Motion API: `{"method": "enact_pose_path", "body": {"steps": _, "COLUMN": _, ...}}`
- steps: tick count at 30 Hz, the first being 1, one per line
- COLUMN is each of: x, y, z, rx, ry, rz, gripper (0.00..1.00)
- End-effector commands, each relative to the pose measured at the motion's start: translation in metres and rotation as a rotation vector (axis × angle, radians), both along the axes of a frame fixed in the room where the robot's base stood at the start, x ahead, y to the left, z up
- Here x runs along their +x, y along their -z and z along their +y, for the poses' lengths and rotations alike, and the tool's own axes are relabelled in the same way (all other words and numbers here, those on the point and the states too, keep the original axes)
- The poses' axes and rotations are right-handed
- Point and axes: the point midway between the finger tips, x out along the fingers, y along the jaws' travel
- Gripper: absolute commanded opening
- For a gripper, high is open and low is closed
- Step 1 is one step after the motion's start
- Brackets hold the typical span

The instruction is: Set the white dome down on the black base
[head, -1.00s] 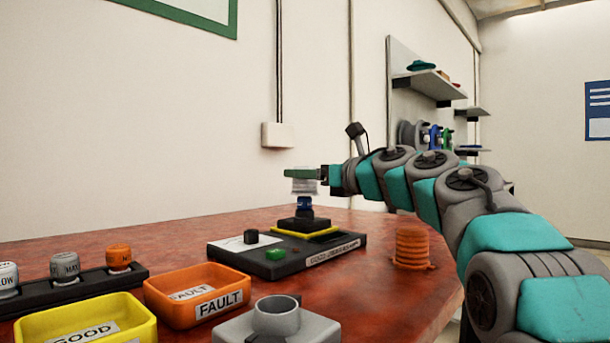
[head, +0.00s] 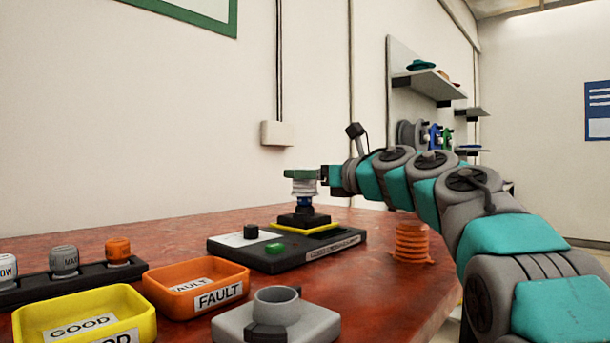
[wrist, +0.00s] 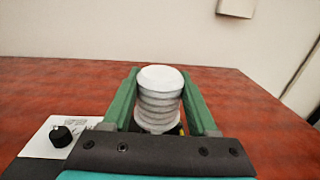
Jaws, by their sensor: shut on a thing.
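The white dome (head: 304,188), ribbed and round-topped, stands upright between the green fingers of my gripper (head: 302,174). In the wrist view the dome (wrist: 159,104) has a finger on each side, and my gripper (wrist: 160,78) is shut on it. The black base (head: 303,219) is a stepped block directly below, with a blue part (head: 304,203) standing on it. The dome's lower edge is at the top of the blue part. I cannot tell whether they touch. The wrist view hides most of the base behind the dome and gripper.
The base stands on a black board (head: 320,249) with a yellow outline, a black knob (head: 251,231) and a green button (head: 274,249). An orange ribbed piece (head: 411,242) stands to the right. Orange (head: 196,293) and yellow (head: 85,322) trays and a grey holder (head: 276,322) are nearer.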

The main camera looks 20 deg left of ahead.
Motion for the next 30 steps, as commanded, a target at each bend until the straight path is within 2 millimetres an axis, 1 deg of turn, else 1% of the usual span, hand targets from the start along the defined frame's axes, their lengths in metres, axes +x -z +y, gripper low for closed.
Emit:
{"method": "enact_pose_path", "body": {"steps": 10, "x": 0.0000, "y": 0.0001, "z": 0.0001, "rx": 0.000, "ry": 0.000, "rz": 0.000, "gripper": 0.04}}
{"method": "enact_pose_path", "body": {"steps": 20, "x": -0.0003, "y": 0.0076, "z": 0.0008, "rx": -0.001, "ry": 0.000, "rz": 0.000, "gripper": 0.04}}
{"method": "enact_pose_path", "body": {"steps": 30, "x": -0.0004, "y": 0.0069, "z": 0.0008, "rx": 0.000, "ry": 0.000, "rz": 0.000, "gripper": 0.04}}
